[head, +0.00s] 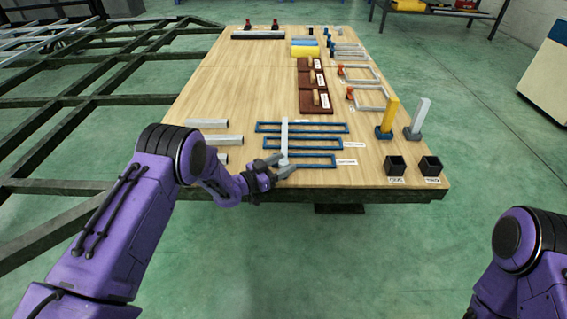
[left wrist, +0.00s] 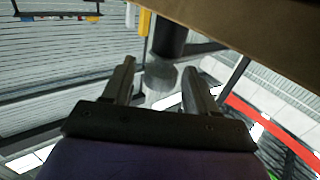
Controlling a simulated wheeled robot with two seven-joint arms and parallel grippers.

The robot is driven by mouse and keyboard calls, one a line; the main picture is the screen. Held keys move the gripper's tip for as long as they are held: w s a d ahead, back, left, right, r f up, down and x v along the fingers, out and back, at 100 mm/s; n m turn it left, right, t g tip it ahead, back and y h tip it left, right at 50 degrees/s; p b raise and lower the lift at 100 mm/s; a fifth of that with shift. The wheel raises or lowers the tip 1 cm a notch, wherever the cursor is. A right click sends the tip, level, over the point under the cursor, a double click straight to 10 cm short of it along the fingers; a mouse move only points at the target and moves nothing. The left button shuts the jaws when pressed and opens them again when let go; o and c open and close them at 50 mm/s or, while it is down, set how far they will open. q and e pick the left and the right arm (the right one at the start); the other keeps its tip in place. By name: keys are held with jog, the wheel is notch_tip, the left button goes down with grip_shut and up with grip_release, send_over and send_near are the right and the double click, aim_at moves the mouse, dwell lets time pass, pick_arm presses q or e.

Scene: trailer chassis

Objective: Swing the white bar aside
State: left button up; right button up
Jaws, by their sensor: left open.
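The white bar (head: 284,136) is at the front middle of the wooden table, crossing the blue rectangular frames. My left gripper (head: 287,165) is at its near end, close to the front blue frame (head: 318,165). Its fingers are apart, and I cannot tell whether they touch the bar. In the left wrist view the two open fingers (left wrist: 155,85) show with a dark cylinder (left wrist: 169,35) beyond them; I cannot tell what it is. My right gripper is out of view; only part of my right arm shows at lower right.
A second blue frame (head: 270,128) lies behind the front one. Several grey bars (head: 207,140) lie to the left. A yellow post (head: 388,118), a grey post (head: 418,119) and two black boxes (head: 395,166) stand at right. The table's left middle (head: 235,85) is clear.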

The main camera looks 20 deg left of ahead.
pick_arm(q)
jog(key=p+v, duration=0.1)
jog(key=v, duration=0.8)
jog(key=shift+s+a+p, duration=0.25)
jog(key=shift+s+p, duration=0.05)
jog(key=shift+p, duration=0.1)
